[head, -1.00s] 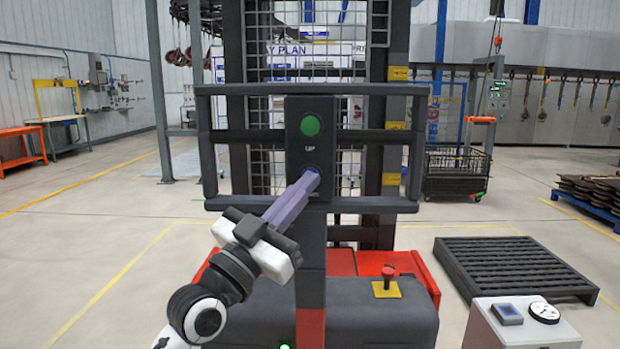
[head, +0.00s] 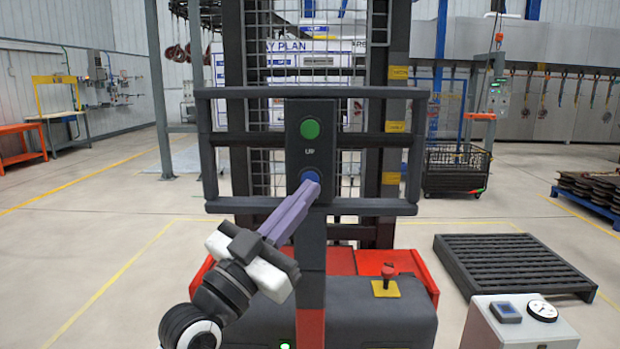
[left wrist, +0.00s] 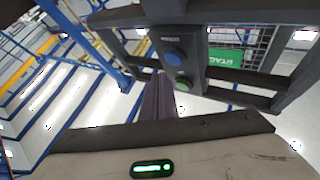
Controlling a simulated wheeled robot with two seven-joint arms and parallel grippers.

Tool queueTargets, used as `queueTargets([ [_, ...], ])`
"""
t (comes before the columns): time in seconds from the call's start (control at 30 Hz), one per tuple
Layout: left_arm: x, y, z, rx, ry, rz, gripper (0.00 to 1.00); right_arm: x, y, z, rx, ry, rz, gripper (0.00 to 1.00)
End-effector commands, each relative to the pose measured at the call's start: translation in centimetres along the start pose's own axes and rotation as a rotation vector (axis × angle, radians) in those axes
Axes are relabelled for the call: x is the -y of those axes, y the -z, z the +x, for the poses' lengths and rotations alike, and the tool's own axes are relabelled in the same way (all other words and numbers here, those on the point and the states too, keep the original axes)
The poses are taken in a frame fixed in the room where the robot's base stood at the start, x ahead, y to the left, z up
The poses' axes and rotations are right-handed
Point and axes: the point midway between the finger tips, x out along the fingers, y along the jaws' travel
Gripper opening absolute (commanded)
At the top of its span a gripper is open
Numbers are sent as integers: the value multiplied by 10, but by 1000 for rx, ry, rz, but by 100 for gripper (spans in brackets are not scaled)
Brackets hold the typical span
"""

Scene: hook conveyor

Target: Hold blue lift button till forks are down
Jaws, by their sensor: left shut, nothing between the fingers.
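The blue button (head: 310,177) is on a dark upright panel (head: 296,148), below a green button (head: 310,129) with a small label under it. My left gripper (head: 314,185) is shut and empty, its long purple fingers reaching up to the blue button's lower edge in the head view. In the left wrist view the blue button (left wrist: 175,56) shows uncovered, with the fingertips (left wrist: 161,76) beside its line; contact cannot be told. The panel belongs to a red and black lift truck (head: 340,262). Its forks cannot be made out. My right gripper is out of view.
A red knob on a yellow plate (head: 387,280) is on the truck's body. A dark slatted pallet (head: 512,266) lies at right, behind a grey box with a dial (head: 520,325). A wire cart (head: 455,172) stands further back. The floor at left is clear.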

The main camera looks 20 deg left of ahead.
Motion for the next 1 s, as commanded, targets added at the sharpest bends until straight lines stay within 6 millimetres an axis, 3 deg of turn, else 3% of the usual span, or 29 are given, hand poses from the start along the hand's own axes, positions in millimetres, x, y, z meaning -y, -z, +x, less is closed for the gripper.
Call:
queueTargets([
  [0.4,-18,19,-25,0,1,-1,0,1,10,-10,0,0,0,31],
  [1.0,-18,19,-25,0,1,-1,0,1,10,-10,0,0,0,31],
])
